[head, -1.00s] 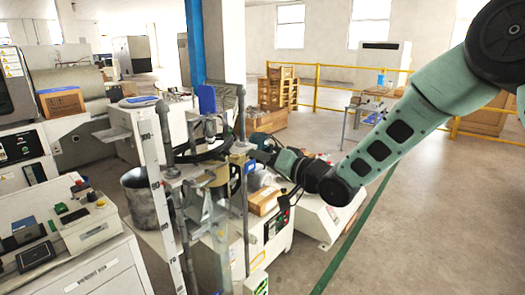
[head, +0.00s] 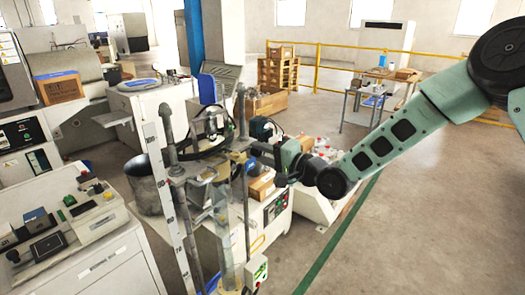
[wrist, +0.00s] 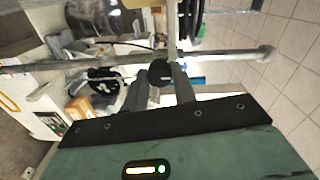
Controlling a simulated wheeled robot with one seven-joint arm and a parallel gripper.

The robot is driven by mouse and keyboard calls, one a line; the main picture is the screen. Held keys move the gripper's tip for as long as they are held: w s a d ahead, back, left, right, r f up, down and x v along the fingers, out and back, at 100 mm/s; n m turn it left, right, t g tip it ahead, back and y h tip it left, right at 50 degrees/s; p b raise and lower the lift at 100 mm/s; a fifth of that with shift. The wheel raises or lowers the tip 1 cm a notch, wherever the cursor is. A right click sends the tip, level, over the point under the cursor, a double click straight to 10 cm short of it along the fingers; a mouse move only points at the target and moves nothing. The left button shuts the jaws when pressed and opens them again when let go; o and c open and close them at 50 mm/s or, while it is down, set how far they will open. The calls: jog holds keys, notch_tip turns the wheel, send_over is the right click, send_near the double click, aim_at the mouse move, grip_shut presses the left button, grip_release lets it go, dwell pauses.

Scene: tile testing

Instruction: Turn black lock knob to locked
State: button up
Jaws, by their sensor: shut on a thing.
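The black lock knob (wrist: 160,72) shows in the wrist view as a dark round knob between the two grey fingers. My gripper (wrist: 160,86) is shut on it, a finger at each side. In the head view my gripper (head: 256,148) reaches from the right to the upright metal test stand (head: 224,235). The knob is too small and too covered there to make out. Its lock position cannot be read in either view.
A white ruler post (head: 165,200) and a grey metal bucket (head: 146,190) stand left of the stand. A small control box (head: 256,272) sits low in front. Open floor lies to the right.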

dwell(0.4)
jog(key=o, duration=1)
jog(key=b+v, duration=0.1)
jog(key=v, duration=1.6)
jog(key=shift+s+d, duration=0.15)
jog(key=shift+d, duration=0.05)
jog(key=shift+f, duration=0.1)
